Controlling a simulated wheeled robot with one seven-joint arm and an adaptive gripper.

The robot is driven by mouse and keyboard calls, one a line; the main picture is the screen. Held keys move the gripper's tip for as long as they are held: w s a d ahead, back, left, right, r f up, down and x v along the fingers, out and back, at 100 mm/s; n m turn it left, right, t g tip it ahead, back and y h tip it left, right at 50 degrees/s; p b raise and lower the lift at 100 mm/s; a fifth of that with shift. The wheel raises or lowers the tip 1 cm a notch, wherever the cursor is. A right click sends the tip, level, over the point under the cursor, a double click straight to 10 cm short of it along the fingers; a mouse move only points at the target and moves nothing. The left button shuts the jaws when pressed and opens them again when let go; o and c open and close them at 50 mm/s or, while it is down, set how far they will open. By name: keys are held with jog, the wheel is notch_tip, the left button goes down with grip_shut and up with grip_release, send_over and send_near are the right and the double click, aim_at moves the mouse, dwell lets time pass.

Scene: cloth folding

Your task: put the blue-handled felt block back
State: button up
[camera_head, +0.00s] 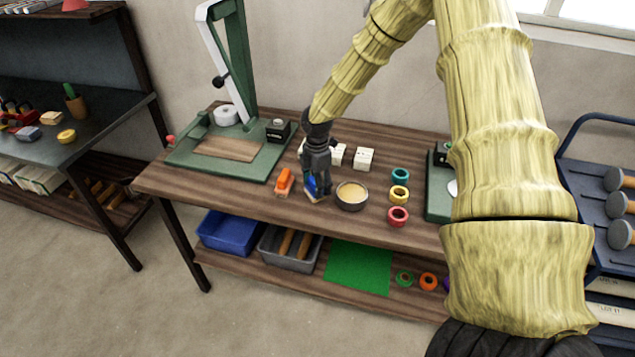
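The blue-handled felt block (311,187) is near the front edge of the wooden workbench (230,196), largely hidden by my gripper. My gripper (317,188) points down right at the block, with its fingers close around or beside the blue handle. I cannot tell whether the fingers are closed on it, or whether the block rests on the bench or is slightly raised. An orange-handled block (284,181) lies just to the left.
A round tin (352,196) stands close right of my gripper. Tape rolls in teal (400,174), yellow (398,195) and red (398,217) lie farther right. White blocks (363,159) stand behind. A green press (190,157) is at left. Trays, including a blue one (228,232), sit on the lower shelf.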

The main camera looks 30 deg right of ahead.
jog(key=shift+f, duration=0.1)
jog(key=o, duration=1)
notch_tip(320, 180, up, 12)
dwell(0.6)
